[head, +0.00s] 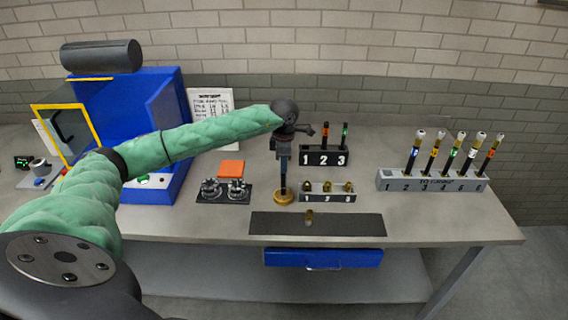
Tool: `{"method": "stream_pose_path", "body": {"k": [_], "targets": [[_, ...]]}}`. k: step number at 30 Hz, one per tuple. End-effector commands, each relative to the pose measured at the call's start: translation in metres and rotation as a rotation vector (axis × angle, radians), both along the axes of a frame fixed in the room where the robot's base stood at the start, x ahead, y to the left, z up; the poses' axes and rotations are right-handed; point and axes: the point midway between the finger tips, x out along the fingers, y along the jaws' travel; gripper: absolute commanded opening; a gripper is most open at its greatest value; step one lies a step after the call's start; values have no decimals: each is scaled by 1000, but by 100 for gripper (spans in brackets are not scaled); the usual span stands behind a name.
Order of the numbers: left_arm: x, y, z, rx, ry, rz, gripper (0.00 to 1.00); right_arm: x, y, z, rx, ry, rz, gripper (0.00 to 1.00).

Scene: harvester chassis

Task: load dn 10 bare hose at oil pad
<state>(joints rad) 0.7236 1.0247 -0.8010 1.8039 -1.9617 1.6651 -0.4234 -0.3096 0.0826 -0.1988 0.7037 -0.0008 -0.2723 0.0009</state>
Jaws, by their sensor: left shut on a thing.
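My left gripper (284,158) points down over the middle of the bench and is shut on a thin dark hose (283,181). The hose hangs upright. Its lower end is at a small round amber dish (285,198), inside its outline; I cannot tell whether it touches the bottom. A flat orange square (231,169) lies to the left of the gripper. I cannot tell from labels which of the two is the oil pad. A black rack numbered 1 to 3 (324,158) holds upright hoses at 2 and 3; none shows at 1. My right gripper is not in view.
A grey rack of brass fittings (328,197) stands right of the dish. A dark mat (260,224) with one brass piece lies in front. A "TO CRIMP" rack (432,184) with several hoses is at right. A blue machine (160,112) stands left, beside a black fixture (223,195).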

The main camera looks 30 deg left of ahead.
Motion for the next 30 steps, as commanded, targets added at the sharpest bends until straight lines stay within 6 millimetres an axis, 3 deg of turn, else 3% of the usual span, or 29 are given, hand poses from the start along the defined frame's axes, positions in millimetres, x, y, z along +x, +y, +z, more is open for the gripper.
{"method": "stream_pose_path", "body": {"k": [30], "targets": [[0, 0, -16, 0, 0, 0, 0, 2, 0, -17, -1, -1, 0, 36]]}}
